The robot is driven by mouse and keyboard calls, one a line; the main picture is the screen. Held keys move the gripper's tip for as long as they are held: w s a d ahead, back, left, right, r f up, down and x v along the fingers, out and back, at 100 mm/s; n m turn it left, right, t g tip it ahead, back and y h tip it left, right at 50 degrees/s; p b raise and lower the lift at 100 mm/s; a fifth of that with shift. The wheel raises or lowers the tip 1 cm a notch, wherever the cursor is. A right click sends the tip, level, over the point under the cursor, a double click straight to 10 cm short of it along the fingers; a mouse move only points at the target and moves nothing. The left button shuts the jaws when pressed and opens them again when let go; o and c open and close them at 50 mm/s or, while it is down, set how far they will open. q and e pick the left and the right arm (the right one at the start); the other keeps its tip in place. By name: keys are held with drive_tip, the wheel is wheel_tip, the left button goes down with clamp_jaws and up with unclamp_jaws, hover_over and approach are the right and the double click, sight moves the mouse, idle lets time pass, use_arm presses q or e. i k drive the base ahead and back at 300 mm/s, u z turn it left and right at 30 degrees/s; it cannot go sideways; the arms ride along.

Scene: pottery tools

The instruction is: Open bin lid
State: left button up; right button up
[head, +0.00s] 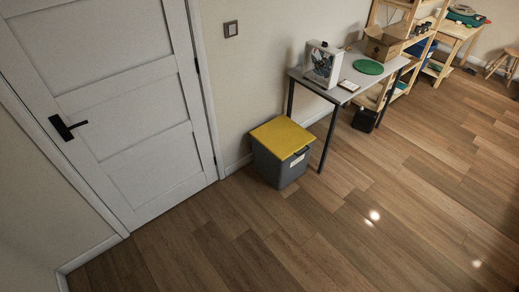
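A dark grey bin (277,168) stands on the wooden floor near the wall, at the left end of a table. Its flat yellow lid (283,136) lies shut on top. A dark handle or catch and a small pale label show on the bin's front right face, just under the lid's edge. Neither of my grippers shows in the head view, so nothing of mine is seen touching the bin or lid.
A white door (110,95) is at the left. The floor (330,230) in front is clear.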

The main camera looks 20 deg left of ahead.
sight(281, 135)
drive_tip(key=z, duration=0.25)
drive_tip(key=k, duration=0.5)
drive_tip(key=z, duration=0.8)
drive_tip(key=i, duration=1.8)
drive_tip(key=u, duration=1.4)
drive_tip(key=i, duration=0.75)
drive_tip(key=u, duration=0.9)
